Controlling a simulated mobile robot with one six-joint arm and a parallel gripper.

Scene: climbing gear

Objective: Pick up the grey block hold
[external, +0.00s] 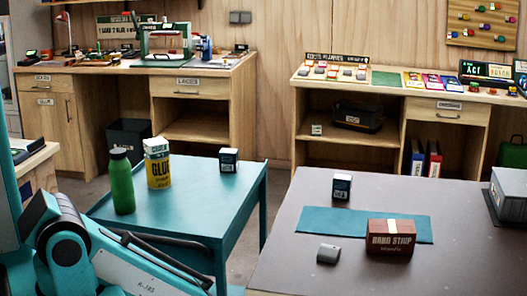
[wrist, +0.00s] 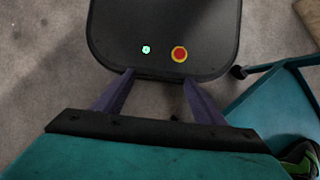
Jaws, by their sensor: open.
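A small grey block (external: 328,254), which looks like the grey block hold, lies on the dark grey-brown tabletop (external: 290,270) at the right of the external view. It sits in front of a teal mat (external: 330,222) and left of a reddish-brown box lettered "BAND STRIP" (external: 390,238). In the wrist view my gripper (wrist: 156,82) is open, its two dark fingers apart with nothing between them. The grey block is not in the wrist view. My gripper's fingers are not visible in the external view, where my arm fills the lower left.
A teal table (external: 200,205) carries a green bottle (external: 121,180), a glue carton (external: 157,165) and a small dark box (external: 229,160). Another dark box (external: 342,187) stands behind the mat. A grey case (external: 508,195) sits at the right edge. The tabletop around the grey block is mostly clear.

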